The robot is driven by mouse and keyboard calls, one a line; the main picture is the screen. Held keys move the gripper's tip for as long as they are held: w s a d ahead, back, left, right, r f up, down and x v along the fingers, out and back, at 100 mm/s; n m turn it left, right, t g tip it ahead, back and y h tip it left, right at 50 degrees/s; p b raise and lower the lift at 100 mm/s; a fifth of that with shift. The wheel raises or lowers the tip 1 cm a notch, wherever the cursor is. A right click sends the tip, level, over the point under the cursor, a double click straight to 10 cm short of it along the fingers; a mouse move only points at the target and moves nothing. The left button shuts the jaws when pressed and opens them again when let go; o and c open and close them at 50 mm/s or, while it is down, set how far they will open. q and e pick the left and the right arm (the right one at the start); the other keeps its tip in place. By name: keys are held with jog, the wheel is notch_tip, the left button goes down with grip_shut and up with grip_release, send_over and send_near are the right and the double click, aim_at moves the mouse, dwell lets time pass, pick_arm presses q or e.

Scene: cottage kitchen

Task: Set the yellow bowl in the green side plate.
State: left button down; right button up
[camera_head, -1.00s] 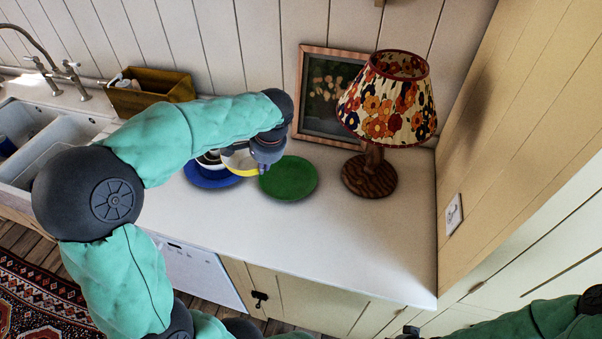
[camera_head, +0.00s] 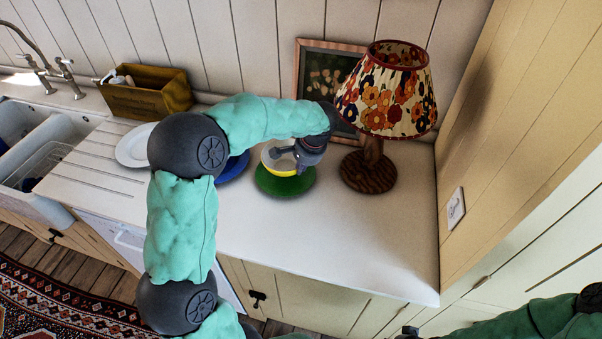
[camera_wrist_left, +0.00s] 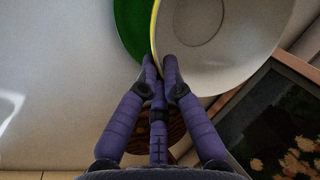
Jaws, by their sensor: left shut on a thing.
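The yellow bowl (camera_head: 276,160), white inside with a yellow outer side, is over the green side plate (camera_head: 268,185) in the head view. I cannot tell whether it touches the plate. My left gripper (camera_head: 290,152) is shut on the bowl's rim at its right side. In the left wrist view the fingertips (camera_wrist_left: 161,68) pinch the rim of the bowl (camera_wrist_left: 215,35), with part of the green plate (camera_wrist_left: 130,25) beside it. The right arm shows at the lower right of the head view; its fingers cannot be made out.
A lamp (camera_head: 374,168) with a flowered shade stands close right of the plate, with a framed picture (camera_head: 312,75) behind. A blue plate (camera_head: 234,167) is just left, partly hidden by my arm. A white plate (camera_head: 135,146) lies farther left. The front right counter (camera_head: 370,250) is clear.

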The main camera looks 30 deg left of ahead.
pick_arm(q)
jog(key=shift+f, duration=1.25)
jog(key=shift+f+b, duration=0.1)
jog(key=shift+b, duration=0.25)
jog(key=shift+f, duration=0.1)
jog(key=c, duration=1.8)
grip_release()
jog(key=shift+f, duration=0.15)
jog(key=o, duration=0.4)
jog(key=shift+r, duration=0.3)
jog(key=p+v, duration=0.3)
jog(key=v, duration=0.9)
